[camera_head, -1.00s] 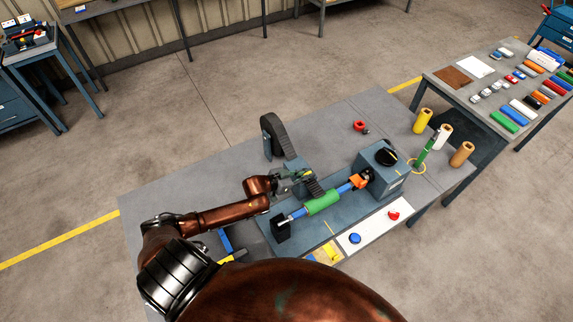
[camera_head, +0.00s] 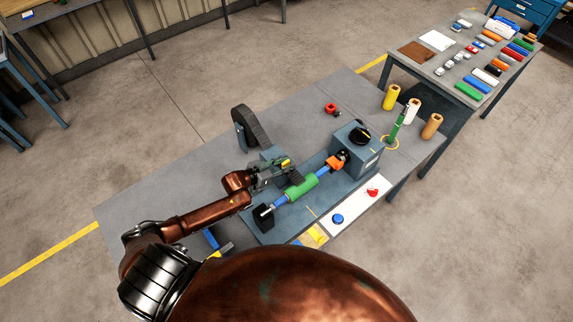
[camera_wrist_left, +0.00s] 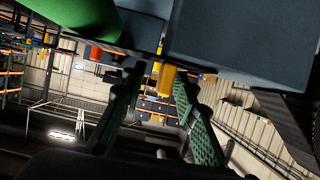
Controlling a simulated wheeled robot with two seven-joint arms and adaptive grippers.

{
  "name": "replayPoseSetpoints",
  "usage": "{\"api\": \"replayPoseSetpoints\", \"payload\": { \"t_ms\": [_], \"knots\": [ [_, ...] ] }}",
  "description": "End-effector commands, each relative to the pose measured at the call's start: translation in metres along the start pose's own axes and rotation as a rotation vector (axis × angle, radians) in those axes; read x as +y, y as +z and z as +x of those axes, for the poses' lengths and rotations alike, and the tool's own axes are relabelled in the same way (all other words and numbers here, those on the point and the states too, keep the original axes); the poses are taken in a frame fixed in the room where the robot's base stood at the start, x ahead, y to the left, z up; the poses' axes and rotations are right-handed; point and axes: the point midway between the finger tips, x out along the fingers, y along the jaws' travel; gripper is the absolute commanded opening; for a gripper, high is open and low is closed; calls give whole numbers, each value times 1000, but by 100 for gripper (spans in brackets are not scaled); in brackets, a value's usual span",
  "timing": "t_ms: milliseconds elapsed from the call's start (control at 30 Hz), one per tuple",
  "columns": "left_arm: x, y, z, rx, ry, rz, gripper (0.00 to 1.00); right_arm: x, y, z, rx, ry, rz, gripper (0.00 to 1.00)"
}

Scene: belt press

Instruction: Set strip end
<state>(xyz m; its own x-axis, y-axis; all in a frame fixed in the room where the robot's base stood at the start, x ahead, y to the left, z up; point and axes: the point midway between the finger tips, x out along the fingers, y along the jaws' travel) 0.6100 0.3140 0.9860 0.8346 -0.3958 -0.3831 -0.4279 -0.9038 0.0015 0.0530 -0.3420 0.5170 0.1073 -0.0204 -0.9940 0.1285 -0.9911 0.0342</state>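A dark ribbed strip (camera_head: 252,127) stands as a curved band behind the press, and its lower end lies near the green roller (camera_head: 301,188). The roller sits on a blue shaft with an orange collar (camera_head: 334,162). My left gripper (camera_head: 284,171) is at the near end of the strip, just behind the roller. In the left wrist view the two green-padded fingers (camera_wrist_left: 156,102) are apart. A yellow piece (camera_wrist_left: 167,78) shows beyond them, and I cannot tell if it touches them. The dark strip (camera_wrist_left: 288,115) passes at the right, outside the fingers. My right gripper is not in view.
The blue motor box (camera_head: 356,152) with a black knob stands right of the roller. A white panel with a blue button (camera_head: 338,218) and red button (camera_head: 372,192) lies in front. Several upright cylinders stand at the table's right.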

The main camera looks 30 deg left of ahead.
Motion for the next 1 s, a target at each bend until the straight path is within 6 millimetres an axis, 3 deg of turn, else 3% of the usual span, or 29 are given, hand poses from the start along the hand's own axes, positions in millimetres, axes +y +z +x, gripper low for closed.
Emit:
{"api": "replayPoseSetpoints", "payload": {
  "t_ms": [167,600,800,1000],
  "knots": [
    [0,2,-21,-2,0,-1,28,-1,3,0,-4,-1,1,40],
    [0,2,-104,-3,0,0,28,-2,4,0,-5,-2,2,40],
    [0,1,-118,-1,1,0,28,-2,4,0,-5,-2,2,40],
    [0,0,-119,0,1,0,28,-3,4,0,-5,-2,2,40]
  ]
}}
